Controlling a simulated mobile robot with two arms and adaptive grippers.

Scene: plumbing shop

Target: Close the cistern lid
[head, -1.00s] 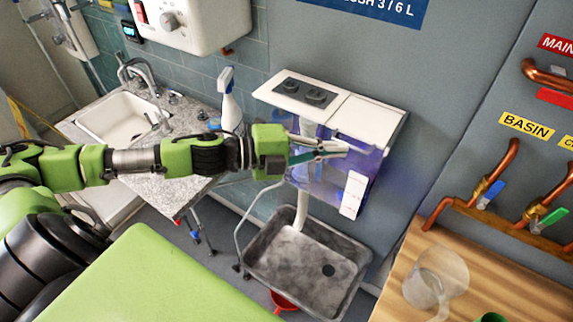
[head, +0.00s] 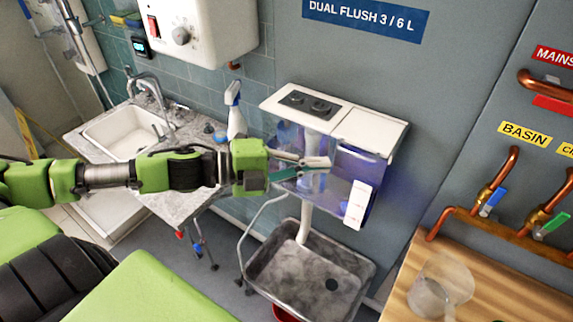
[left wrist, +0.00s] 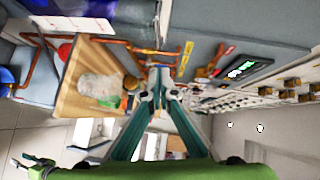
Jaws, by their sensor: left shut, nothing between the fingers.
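The cistern (head: 345,195) is a clear, blue-tinted box on the grey wall. Its white top has a left part (head: 290,100) with two dark buttons and a plain right lid panel (head: 371,129). The panel looks nearly flat beside the left part; I cannot tell whether it is fully seated. My left gripper (head: 328,163) is shut and empty, in front of the cistern and below the top's front edge. Its teal fingers also show in the left wrist view (left wrist: 160,80). A green and dark part at that view's lower left looks like my right gripper (left wrist: 24,160); its jaws are unclear.
A grey tray (head: 310,270) stands below the cistern. A sink (head: 125,135) and a spray bottle (head: 236,120) are at the left. A wooden bench (head: 500,290) with a clear jug (head: 440,285) and copper pipes (head: 500,180) are at the right.

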